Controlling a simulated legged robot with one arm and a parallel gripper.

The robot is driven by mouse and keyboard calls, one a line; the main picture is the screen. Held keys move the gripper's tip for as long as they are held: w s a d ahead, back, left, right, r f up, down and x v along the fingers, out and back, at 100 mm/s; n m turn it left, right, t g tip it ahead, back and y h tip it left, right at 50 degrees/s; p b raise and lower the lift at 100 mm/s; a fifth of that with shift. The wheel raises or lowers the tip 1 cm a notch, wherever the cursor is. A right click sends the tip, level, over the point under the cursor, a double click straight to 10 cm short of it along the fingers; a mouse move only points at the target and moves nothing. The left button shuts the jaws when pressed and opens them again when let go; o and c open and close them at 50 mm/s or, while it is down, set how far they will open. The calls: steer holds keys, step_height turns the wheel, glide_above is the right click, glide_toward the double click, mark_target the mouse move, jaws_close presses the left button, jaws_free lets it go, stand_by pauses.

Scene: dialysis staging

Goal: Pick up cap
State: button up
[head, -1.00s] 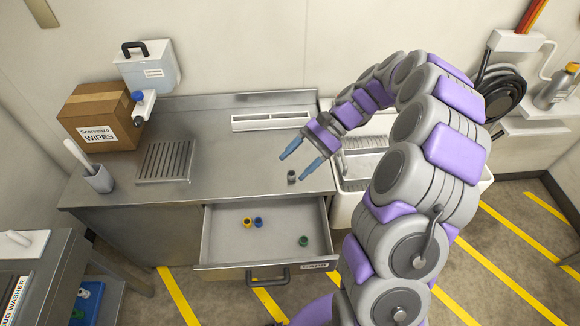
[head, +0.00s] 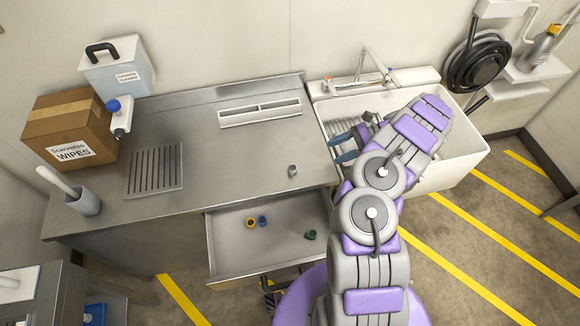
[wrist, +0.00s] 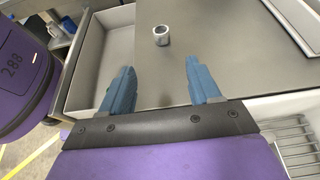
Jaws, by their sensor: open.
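A small grey cap (head: 292,170) stands on the steel counter near its front right edge, above the open drawer. It also shows in the wrist view (wrist: 161,35), ahead of my gripper, roughly between the lines of the two fingers. My gripper (wrist: 160,88) is open with blue fingers and nothing between them. In the head view my gripper (head: 343,150) is to the right of the cap, apart from it, by the sink's edge.
A white sink (head: 445,165) with a faucet adjoins the counter (head: 215,150) on the right. A slotted drain plate (head: 154,170), a wipes box (head: 70,128), a white jug (head: 117,66) and a brush holder (head: 85,200) occupy the left. The counter's middle is clear.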

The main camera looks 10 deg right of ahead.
steer(key=b, duration=0.3)
glide_toward(293, 167)
steer(key=x, duration=0.5)
steer(key=shift+s+a+f, duration=0.1)
steer(key=shift+s+f, duration=0.15)
steer(key=shift+f, duration=0.25)
steer(key=x, duration=0.1)
steer(key=b+x, duration=0.1)
steer(key=x, duration=0.3)
steer(key=shift+w+a+r, duration=0.2)
steer(key=shift+a+r, duration=0.05)
steer(key=shift+d, duration=0.45)
steer(key=c, duration=0.6)
steer(key=shift+a, duration=0.3)
steer(key=c, duration=0.5)
steer(key=shift+r, duration=0.1)
steer(key=shift+d+r, duration=0.15)
steer(key=shift+r, duration=0.45)
step_height(293, 167, up, 3)
steer(key=shift+f+p, duration=0.15)
steer(key=shift+p, duration=0.6)
steer(key=s+d+p, duration=0.1)
steer(key=s, duration=0.4)
steer(key=s+d+p, duration=0.1)
steer(key=s, duration=0.4)
steer(key=s+d+r+p, duration=0.1)
steer(key=s+d, duration=0.1)
steer(key=s, duration=0.3)
steer(key=shift+s, duration=0.2)
